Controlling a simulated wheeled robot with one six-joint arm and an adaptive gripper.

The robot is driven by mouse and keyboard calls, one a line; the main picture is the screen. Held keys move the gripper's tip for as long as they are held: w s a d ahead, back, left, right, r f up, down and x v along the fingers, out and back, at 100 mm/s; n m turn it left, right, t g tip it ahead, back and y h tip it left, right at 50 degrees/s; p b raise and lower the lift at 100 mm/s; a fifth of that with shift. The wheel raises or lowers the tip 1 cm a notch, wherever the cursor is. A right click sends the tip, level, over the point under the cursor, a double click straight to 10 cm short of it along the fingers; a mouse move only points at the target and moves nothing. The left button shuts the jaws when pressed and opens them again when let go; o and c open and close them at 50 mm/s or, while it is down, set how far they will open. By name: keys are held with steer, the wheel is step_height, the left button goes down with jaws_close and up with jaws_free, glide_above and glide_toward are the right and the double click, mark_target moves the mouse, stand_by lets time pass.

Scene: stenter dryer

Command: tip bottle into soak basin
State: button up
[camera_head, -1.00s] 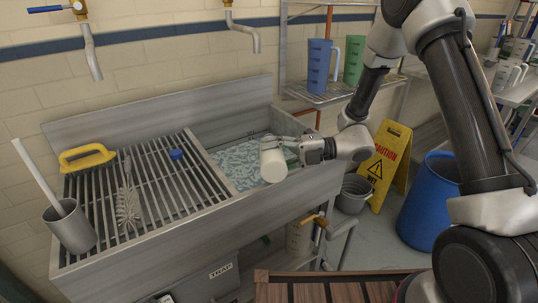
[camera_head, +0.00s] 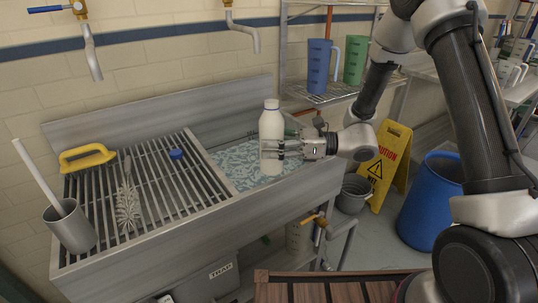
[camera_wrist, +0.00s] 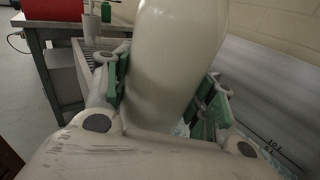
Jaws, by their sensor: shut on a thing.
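A white bottle (camera_head: 271,128) stands upright in my gripper (camera_head: 280,148), above the soak basin (camera_head: 235,147). The bottle's mouth points up and shows no cap that I can make out. The basin is the right part of the steel sink and holds rippled, pale blue-green liquid. My gripper is shut around the lower half of the bottle, coming from the right. In the wrist view, the bottle (camera_wrist: 172,60) fills the middle between the green finger pads.
A slatted rack (camera_head: 150,190) covers the sink's left part, with a yellow-handled tool (camera_head: 87,157), a brush (camera_head: 128,203) and a blue cap (camera_head: 176,154) on it. A grey cup (camera_head: 70,228) stands at its front left corner. Jugs (camera_head: 319,65) stand on the shelf behind.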

mark_target(283, 126)
steer(key=shift+f+n, duration=0.1)
steer(key=shift+n, duration=0.4)
steer(key=shift+r, duration=2.5)
steer(key=shift+w+d, duration=0.1)
